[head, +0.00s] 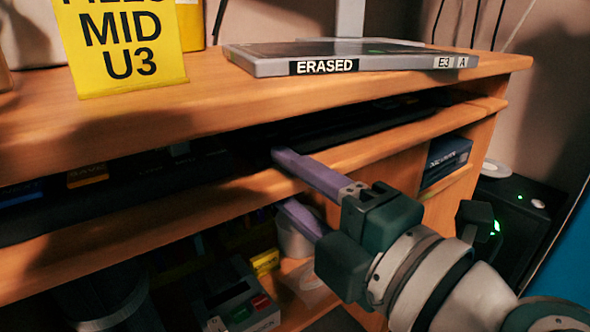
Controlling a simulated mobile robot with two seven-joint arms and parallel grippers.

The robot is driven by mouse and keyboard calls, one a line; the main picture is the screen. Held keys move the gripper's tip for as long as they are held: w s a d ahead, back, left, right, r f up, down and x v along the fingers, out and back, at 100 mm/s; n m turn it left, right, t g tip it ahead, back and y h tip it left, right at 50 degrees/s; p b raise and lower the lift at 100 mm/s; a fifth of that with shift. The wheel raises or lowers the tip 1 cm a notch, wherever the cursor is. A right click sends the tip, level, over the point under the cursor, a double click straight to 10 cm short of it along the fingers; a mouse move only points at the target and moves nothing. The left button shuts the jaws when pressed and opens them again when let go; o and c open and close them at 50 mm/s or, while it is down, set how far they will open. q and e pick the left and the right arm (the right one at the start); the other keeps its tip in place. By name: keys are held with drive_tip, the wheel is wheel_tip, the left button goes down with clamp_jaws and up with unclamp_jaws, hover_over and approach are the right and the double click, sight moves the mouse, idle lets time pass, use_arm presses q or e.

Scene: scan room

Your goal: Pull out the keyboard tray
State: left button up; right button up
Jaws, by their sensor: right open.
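The keyboard tray (150,226) is a wooden board under the desktop, its front edge running from lower left to upper right in the head view. A dark keyboard with a few coloured, labelled keys lies on it, mostly in the shadow of the desktop. My right gripper (283,180) is open at the tray's front edge. Its upper purple finger lies over the edge and its lower finger is below it, so the board passes between them. I cannot tell whether either finger touches the wood. My left gripper is not in view.
The desktop (400,88) above holds a grey case labelled ERASED (400,60) and a yellow note (120,45). Below the tray are a label-printer-like device (235,305) and a pale cup (293,240). A blue-black box (446,160) sits on a shelf at right.

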drive_tip(key=shift+c, duration=0.3)
clamp_jaws()
idle(1.1)
